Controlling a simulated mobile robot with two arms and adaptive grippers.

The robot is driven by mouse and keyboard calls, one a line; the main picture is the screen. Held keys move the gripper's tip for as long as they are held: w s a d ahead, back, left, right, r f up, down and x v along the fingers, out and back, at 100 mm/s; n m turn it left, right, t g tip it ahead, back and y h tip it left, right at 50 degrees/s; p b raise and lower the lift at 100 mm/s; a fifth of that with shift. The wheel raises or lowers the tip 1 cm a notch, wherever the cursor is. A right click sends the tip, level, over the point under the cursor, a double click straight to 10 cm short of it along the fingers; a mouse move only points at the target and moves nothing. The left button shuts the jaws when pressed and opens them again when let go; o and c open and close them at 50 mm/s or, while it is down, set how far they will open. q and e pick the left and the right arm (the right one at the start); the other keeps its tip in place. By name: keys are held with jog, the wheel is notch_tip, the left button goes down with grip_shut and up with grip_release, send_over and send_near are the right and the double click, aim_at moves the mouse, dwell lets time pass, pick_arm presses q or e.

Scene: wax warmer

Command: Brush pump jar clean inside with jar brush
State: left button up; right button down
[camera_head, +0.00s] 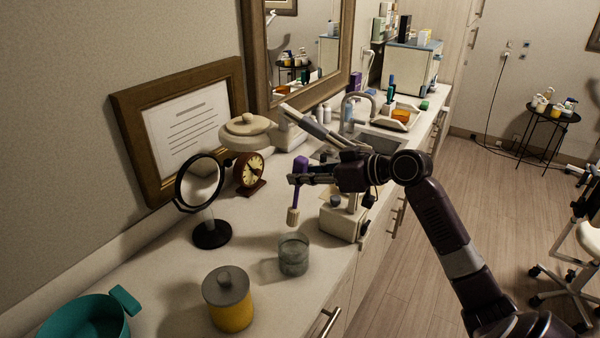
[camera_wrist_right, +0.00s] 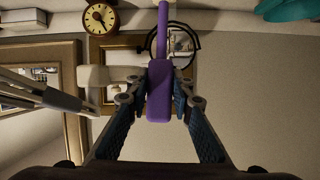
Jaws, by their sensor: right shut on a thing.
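A clear, greyish glass jar (camera_head: 293,258) with an open top stands on the counter; I take it for the pump jar. My right gripper (camera_head: 304,175) is shut on the purple handle of the jar brush (camera_head: 299,192). The brush hangs nearly upright with its pale head down, just above the jar's rim in the head view and apart from it. In the right wrist view, the purple handle (camera_wrist_right: 159,92) sits between the two fingers. The jar does not show there. My left gripper is not in view.
A yellow jar with a grey lid (camera_head: 229,300) and a teal pot (camera_head: 88,318) stand in front. A round mirror (camera_head: 210,234) and a clock (camera_head: 250,170) stand left. A cream box-like device (camera_head: 343,222) is close right of the glass jar. The sink lies behind.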

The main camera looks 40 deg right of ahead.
aim_at(302, 186)
jog(key=shift+s+r, duration=0.1)
notch_tip(302, 186, down, 2)
jog(key=shift+f+b, duration=0.1)
jog(key=shift+b, duration=0.65)
jog(key=shift+f+b, duration=0.55)
jog(key=shift+f, duration=0.05)
notch_tip(302, 186, down, 12)
jog(key=b, duration=0.8)
jog(key=shift+b, duration=0.4)
jog(key=shift+f+b, duration=0.4)
jog(key=shift+f, duration=0.15)
jog(key=shift+w, duration=0.2)
